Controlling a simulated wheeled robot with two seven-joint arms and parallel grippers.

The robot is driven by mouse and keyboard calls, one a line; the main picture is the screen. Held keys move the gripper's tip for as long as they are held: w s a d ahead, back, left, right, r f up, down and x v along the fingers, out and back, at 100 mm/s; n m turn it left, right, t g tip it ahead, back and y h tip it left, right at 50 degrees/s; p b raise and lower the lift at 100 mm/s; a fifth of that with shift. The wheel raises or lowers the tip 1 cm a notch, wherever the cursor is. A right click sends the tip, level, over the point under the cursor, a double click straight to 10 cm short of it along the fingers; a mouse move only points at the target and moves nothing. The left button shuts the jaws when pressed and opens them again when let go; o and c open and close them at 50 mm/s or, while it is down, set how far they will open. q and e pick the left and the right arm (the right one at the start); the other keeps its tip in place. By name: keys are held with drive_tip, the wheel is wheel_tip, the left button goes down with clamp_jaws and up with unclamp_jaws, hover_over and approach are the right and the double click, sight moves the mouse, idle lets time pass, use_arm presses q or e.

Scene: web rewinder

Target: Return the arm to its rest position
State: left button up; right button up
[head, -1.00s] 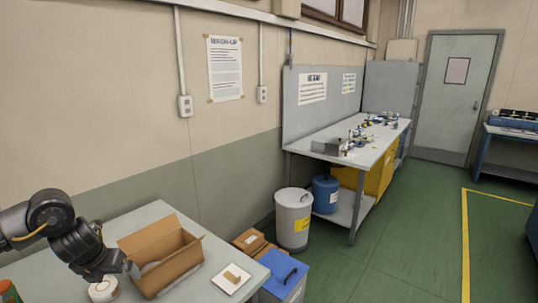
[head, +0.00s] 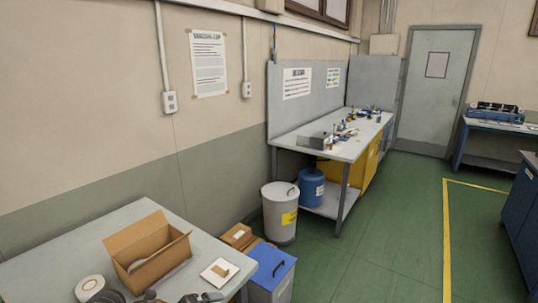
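Dark parts of my arm show only at the bottom edge of the head view, in front of the grey table (head: 60,262). What looks like my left gripper (head: 203,298) is mostly cut off by the bottom edge, below the white square with a tan piece on it. Its fingers do not show clearly, so I cannot tell whether it is open or holds anything. My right gripper is not in view.
An open cardboard box (head: 150,262) stands on the table, with a white roll (head: 90,287) to its left and a white square (head: 219,271) to its right. A blue-lidded bin (head: 270,268) and grey drum (head: 280,212) stand beyond.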

use_arm(q)
drive_tip(key=s+d+f+n+t, duration=0.1)
drive_tip(key=s+d+n, duration=0.3)
drive_tip(key=s+n, duration=0.15)
drive_tip(key=s+a+f+n+g+y, duration=0.2)
drive_tip(key=s+a+f+n, duration=0.15)
drive_tip(key=s+n, duration=0.4)
drive_tip(key=s+a+f+n+g+y, duration=0.1)
drive_tip(key=s+a+f+n, duration=0.1)
drive_tip(key=s+a+n, duration=0.35)
drive_tip(key=s+a+f+n+g+y, duration=0.2)
drive_tip(key=s+f+n, duration=0.1)
drive_tip(key=s+n, duration=0.6)
drive_tip(key=s+f+g, duration=0.1)
drive_tip(key=s+f, duration=0.1)
drive_tip(key=f, duration=1.2)
drive_tip(key=s+f+g, duration=0.1)
drive_tip(key=s+f, duration=0.1)
drive_tip(key=f, duration=1.2)
drive_tip(key=s+a+f+m, duration=0.1)
drive_tip(key=s+a+f, duration=0.2)
drive_tip(key=s+f, duration=1.1)
drive_tip(key=shift+s+g, duration=0.4)
drive_tip(key=shift+s, duration=0.3)
